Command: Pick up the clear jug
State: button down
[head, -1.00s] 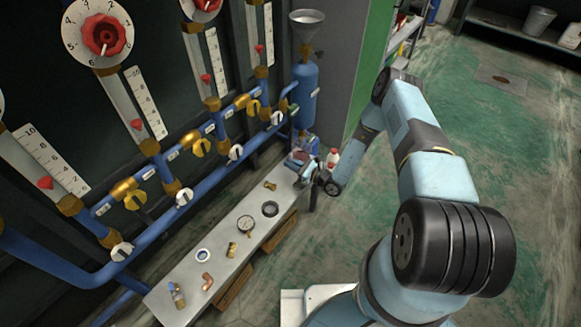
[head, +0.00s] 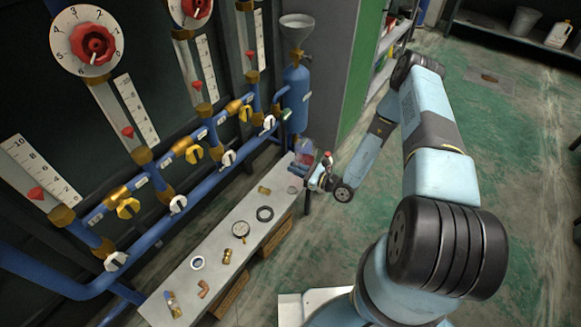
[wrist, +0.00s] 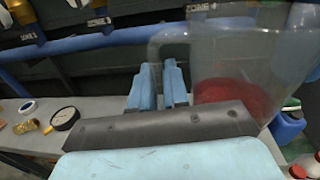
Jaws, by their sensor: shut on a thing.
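The clear jug (wrist: 235,55) is large at the right of the wrist view, with red showing in its lower part; I cannot tell if this is liquid. Its handle (wrist: 168,34) faces left and runs down to my gripper (wrist: 158,84), whose blue fingers are shut on it. In the head view, the jug (head: 305,150) looks small at the far end of the grey bench, beside my gripper (head: 318,172). I cannot tell if its base touches the bench.
The grey bench (head: 186,283) holds a gauge (head: 241,229), rings and brass fittings. Blue pipes with valves run along the wall behind. A blue cylinder (head: 297,95) with a funnel (head: 297,24) stands beyond the bench. A blue container (wrist: 287,128) is right of the jug. Open floor lies right.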

jog(key=s+d+r, duration=0.2)
jog(key=s+d, duration=0.1)
jog(key=s, duration=0.2)
jog(key=shift+s+r, duration=0.15)
jog(key=shift+r, duration=0.25)
